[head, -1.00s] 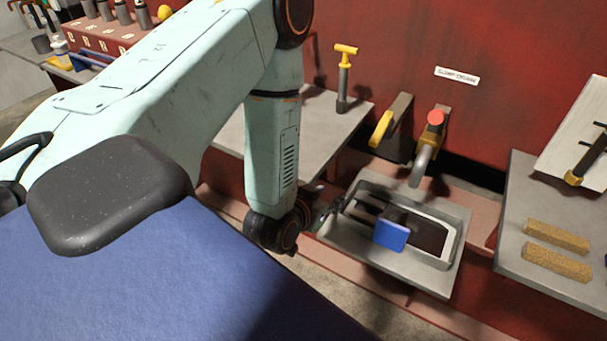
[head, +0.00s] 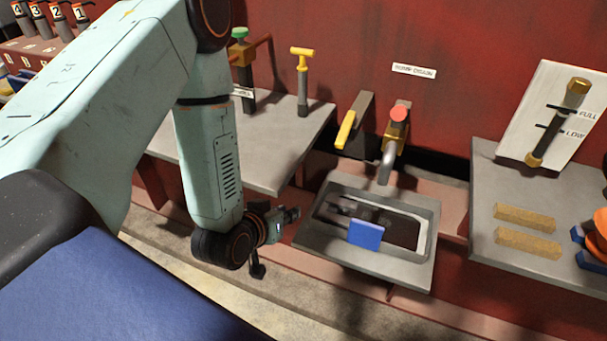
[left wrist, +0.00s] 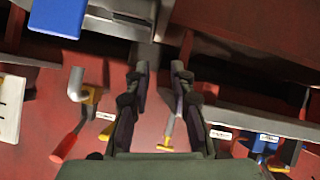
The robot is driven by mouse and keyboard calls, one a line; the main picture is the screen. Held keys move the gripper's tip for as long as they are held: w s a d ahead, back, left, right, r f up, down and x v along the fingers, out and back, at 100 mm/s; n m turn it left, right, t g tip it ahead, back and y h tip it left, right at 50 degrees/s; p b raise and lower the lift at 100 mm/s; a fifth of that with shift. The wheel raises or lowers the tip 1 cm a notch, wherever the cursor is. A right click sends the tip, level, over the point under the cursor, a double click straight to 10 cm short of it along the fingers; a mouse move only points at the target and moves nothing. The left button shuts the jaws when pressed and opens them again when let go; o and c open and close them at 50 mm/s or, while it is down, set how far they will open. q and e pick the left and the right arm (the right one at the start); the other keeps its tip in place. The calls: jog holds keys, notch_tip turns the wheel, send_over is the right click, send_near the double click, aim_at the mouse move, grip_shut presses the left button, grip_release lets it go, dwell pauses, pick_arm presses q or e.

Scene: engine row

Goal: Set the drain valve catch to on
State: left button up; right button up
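Below the sump drain label (head: 414,71), the drain valve (head: 390,140) has a red-ended handle (head: 399,114), a brass body and a grey spout over a tray. Beside it on the left is a yellow lever (head: 346,130) on a dark bracket. I cannot tell which part is the catch. My left gripper (head: 291,213) is low, just left of the tray and apart from the valve. In the left wrist view, its fingers (left wrist: 162,80) are apart with nothing between them; the red handle (left wrist: 68,140) and yellow lever (left wrist: 107,132) show upside down. My right gripper is out of view.
The grey tray (head: 310,240) holds dark liquid and a blue block (head: 366,235). A yellow T-handle (head: 302,52) stands on the left shelf (head: 240,150). The right shelf (head: 485,215) carries tan bars (head: 527,243) and a level gauge (head: 555,120).

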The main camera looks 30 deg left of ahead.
aim_at(346, 128)
pick_arm(q)
jog(key=r+n+t+b, duration=0.1)
jog(key=n, duration=0.1)
jog(key=r+n+h, duration=0.1)
jog(key=r+n, duration=0.1)
jog(key=n, duration=0.1)
jog(key=w+r+n+t+b, duration=0.1)
jog(key=n, duration=0.1)
jog(key=shift+d+r+n+t+h+b, duration=0.2)
jog(key=shift+r+n+t+h+b, duration=0.1)
jog(key=shift+n+h+b, duration=0.1)
grip_shut()
notch_tip(346, 128, up, 8)
jog(key=w+a+n+t+b, duration=0.1)
jog(key=w+a+n+t, duration=0.1)
jog(key=n+t, duration=0.3)
jog(key=w+d+b, duration=0.4)
jog(key=w, duration=0.6)
jog(key=shift+d+f+n+g, duration=0.15)
jog(key=shift+n+g, duration=0.15)
jog(key=shift+y, duration=0.3)
